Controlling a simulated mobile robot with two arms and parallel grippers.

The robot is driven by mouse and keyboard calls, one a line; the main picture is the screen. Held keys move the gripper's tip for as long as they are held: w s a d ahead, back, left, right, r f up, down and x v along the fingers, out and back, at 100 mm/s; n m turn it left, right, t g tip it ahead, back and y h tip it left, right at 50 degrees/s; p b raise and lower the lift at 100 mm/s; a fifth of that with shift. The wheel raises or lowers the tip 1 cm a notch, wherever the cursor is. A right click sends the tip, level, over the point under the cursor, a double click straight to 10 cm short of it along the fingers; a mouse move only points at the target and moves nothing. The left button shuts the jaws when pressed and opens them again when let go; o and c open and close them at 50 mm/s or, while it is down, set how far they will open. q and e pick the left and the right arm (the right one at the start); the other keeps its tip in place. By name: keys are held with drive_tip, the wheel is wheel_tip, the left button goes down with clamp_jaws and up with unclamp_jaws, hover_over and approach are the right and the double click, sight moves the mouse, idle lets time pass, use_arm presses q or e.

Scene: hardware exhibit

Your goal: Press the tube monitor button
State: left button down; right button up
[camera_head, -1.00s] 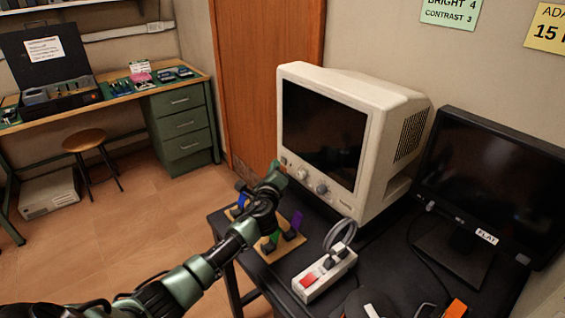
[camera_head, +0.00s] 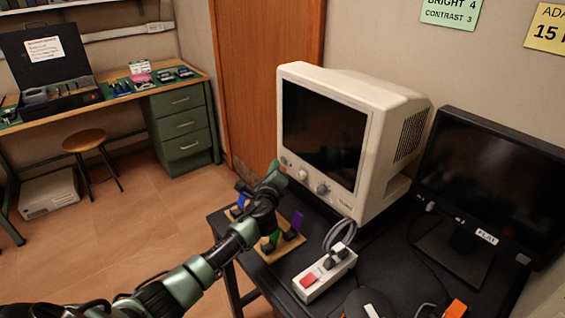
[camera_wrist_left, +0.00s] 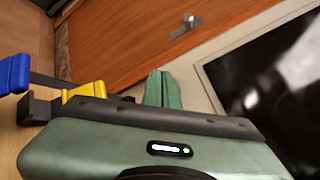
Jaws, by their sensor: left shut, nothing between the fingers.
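The tube monitor (camera_head: 375,95) is a bulky beige set with a dark screen (camera_head: 322,130), standing on the black table. Its lower front strip carries round knobs (camera_head: 321,189) and a small control (camera_head: 284,161) at the left end. My left gripper (camera_head: 276,172) is shut and empty, in front of the lower left corner of that strip. Whether it touches the front is unclear, and its tip may hide part of the controls. In the left wrist view, the shut green fingers (camera_wrist_left: 163,88) point toward the beige frame beside the dark screen (camera_wrist_left: 270,90). My right gripper is out of view.
A wooden board (camera_head: 266,257) with coloured pieces lies under my left arm. A white power strip (camera_head: 325,274) with a red switch lies on the table. A black flat monitor (camera_head: 490,180) stands at the right. A wooden door (camera_head: 265,60) is behind.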

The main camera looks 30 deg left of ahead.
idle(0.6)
use_arm(q)
drive_tip(key=shift+w+d, duration=0.2)
drive_tip(key=shift+w, duration=0.35)
idle(0.5)
drive_tip(key=shift+s+a, duration=0.2)
drive_tip(key=shift+s, duration=0.4)
